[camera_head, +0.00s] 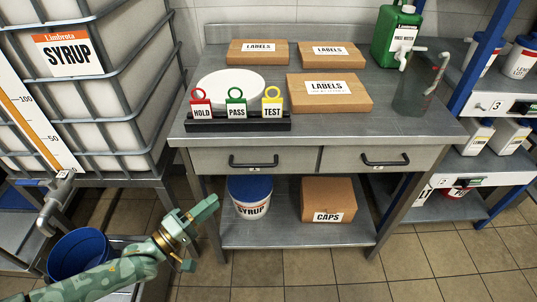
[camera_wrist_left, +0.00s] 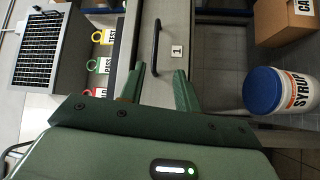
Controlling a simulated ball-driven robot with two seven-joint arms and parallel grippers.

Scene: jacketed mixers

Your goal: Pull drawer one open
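Drawer one is the left grey drawer (camera_head: 285,159) under the steel worktop, with a black bar handle (camera_head: 253,162). It looks shut, its front in line with the right drawer. In the left wrist view the handle (camera_wrist_left: 155,46) runs lengthwise beside a small tag marked 1 (camera_wrist_left: 176,51). My left gripper (camera_head: 200,234) is low and to the left of the drawer in the head view, apart from the handle. In the wrist view its two fingers (camera_wrist_left: 160,80) are spread with nothing between them, pointing toward the drawer front near the handle. My right gripper is not in view.
The right drawer (camera_head: 345,158) has its own handle. Below, a syrup bucket (camera_head: 251,204) and a CAPS box (camera_head: 328,200) stand on the lower shelf (camera_head: 290,233). A caged syrup tank (camera_head: 90,90) stands at the left, a blue bucket (camera_head: 82,255) below it. Floor in front is clear.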

